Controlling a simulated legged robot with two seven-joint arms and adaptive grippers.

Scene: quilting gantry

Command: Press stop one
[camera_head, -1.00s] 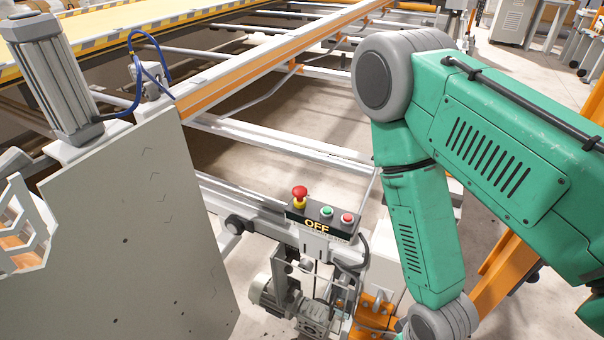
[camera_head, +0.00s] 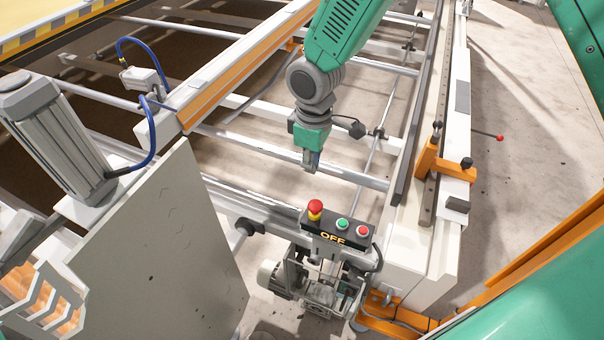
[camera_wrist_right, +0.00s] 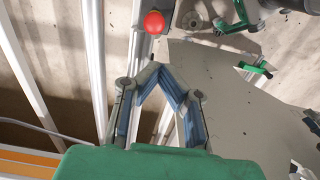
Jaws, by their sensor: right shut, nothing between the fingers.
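The control box (camera_head: 334,236) has a red mushroom stop button on a yellow collar (camera_head: 315,208), a green button (camera_head: 342,224) and a red button (camera_head: 363,231). Its front label reads OFF. My right gripper (camera_head: 312,170) is shut and empty, pointing down above and behind the box, apart from the mushroom button. In the right wrist view the red mushroom top (camera_wrist_right: 154,22) is beyond the fingertips (camera_wrist_right: 158,68), close in the picture but not touching as far as I can tell. My left gripper is not in view.
A grey panel (camera_head: 150,240) stands left of the box. A motor and bracket assembly (camera_head: 300,282) hangs below it. White rails (camera_head: 290,150) cross behind, and an orange-and-white beam (camera_head: 235,65) runs at upper left. An orange clamp (camera_head: 432,160) sits on the right rail.

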